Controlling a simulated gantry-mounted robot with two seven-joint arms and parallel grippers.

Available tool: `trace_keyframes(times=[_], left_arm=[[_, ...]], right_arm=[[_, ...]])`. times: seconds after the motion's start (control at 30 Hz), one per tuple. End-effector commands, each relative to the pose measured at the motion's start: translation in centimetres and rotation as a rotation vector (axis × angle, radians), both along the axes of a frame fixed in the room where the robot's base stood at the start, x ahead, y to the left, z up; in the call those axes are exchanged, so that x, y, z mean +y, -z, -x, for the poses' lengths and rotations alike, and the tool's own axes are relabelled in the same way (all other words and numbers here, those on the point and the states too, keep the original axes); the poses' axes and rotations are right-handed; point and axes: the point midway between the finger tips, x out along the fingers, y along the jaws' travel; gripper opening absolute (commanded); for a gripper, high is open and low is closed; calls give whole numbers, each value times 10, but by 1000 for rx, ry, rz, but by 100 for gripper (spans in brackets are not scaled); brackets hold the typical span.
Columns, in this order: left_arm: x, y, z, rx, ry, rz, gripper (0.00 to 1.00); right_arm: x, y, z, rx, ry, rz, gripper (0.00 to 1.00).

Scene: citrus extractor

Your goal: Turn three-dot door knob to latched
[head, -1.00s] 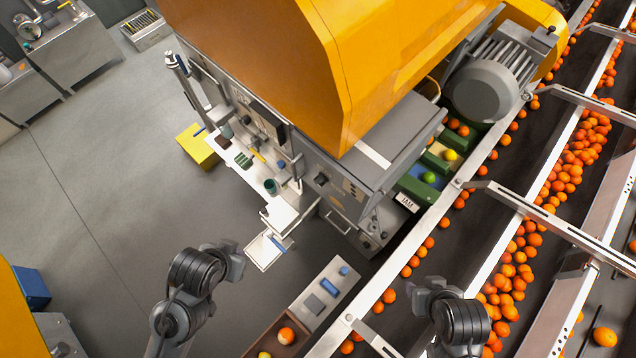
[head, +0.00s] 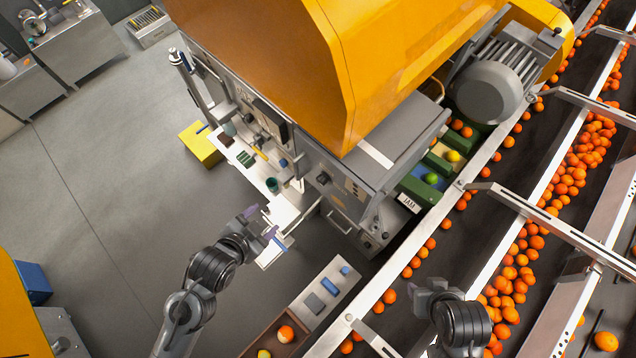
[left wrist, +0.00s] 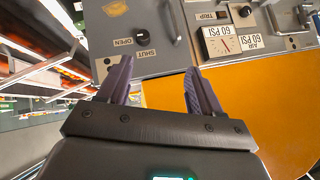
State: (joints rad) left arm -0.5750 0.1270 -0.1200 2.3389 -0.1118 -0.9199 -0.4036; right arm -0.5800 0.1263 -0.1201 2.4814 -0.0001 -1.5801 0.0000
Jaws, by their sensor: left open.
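In the head view a dark knob (head: 323,178) sits on the grey front of the orange machine, left of a panel with small dark dots (head: 357,189). I cannot tell for certain whether it is the three-dot knob, and its setting is too small to read. My left gripper (head: 261,221) is open and empty, below and left of this knob and apart from it, over a white tray. The left wrist view shows its two purple fingers (left wrist: 157,70) spread before a grey panel with OPEN and SHUT labels (left wrist: 135,46). My right gripper (head: 430,291) is at the lower right; its jaw state is unclear.
A white shelf (head: 283,212) with small items juts from the machine. Conveyors with oranges (head: 520,270) run along the right. The wrist view shows a gauge (left wrist: 222,43). Grey floor (head: 110,190) is clear at left.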

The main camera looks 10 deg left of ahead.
Motion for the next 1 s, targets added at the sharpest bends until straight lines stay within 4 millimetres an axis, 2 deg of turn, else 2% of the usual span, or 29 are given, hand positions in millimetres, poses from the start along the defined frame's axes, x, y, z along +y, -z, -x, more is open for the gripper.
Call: trace_keyframes(times=[0.03,0.1,0.27,0.4,0.5,0.6,0.8,1.0], left_arm=[[-7,16,-11,-82,68,-24,65],[-19,30,-27,-216,165,-57,65],[-43,72,-52,-522,356,-116,65],[-54,122,-67,-761,469,-134,65],[-52,152,-77,-829,500,-124,65],[-47,177,-88,-824,515,-132,65],[-44,180,-107,-856,518,-152,65],[-50,176,-121,-866,517,-154,65]], right_arm=[[0,11,0,-1,0,0,43],[0,22,0,-1,0,0,43],[0,61,0,0,2,-2,43],[1,107,0,1,3,-4,43],[1,134,0,6,4,-6,43],[2,152,1,6,6,-7,43],[2,168,0,4,6,-10,43],[2,167,0,1,6,-9,43]])
